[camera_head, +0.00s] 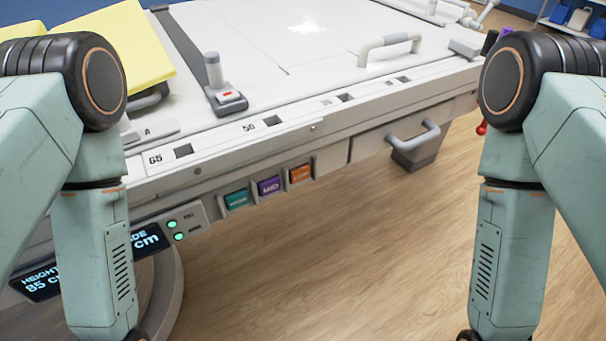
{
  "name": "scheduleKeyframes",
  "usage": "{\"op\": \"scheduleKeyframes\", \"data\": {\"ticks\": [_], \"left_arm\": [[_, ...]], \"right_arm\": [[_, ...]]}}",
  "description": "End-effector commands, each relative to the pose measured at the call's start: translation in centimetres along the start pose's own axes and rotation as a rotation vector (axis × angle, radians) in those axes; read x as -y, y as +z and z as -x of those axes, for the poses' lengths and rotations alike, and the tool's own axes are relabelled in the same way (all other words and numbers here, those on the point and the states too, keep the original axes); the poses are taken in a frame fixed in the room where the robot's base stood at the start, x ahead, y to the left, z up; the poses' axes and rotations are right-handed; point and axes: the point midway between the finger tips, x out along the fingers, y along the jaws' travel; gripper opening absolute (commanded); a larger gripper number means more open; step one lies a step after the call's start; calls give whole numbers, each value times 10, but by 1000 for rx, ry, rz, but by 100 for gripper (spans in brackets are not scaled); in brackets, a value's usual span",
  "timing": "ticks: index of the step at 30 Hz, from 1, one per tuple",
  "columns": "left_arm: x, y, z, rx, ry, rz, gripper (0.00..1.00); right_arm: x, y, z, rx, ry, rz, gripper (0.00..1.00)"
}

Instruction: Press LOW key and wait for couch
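On the side of the white couch (320,132) are three keys in a row: a teal key (236,198), a purple key (269,186) that seems to read MID, and an orange key (300,174). The lettering on the teal and orange keys is too small to read surely. A dark display (40,281) at lower left reads HEIGHT 85 cm, partly hidden by my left arm. Two green lights (175,231) glow on a small panel beside it. Both my arms hang down at the sides and leave the bottom edge, so neither gripper is in view.
A grey lever with a red button (228,98) stands on the couch top. A handle (388,44) sits on top and another (413,140) on the side. A yellow pad (90,50) lies at upper left. Wooden floor (330,270) in front is clear.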

Motion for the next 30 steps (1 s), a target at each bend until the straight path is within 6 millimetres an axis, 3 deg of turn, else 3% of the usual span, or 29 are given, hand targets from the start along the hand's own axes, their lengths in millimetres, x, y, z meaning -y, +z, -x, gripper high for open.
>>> {"op": "scheduleKeyframes", "data": {"ticks": [6,30], "left_arm": [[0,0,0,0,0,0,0],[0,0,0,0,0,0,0]], "right_arm": [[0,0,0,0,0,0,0],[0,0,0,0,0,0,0]]}}
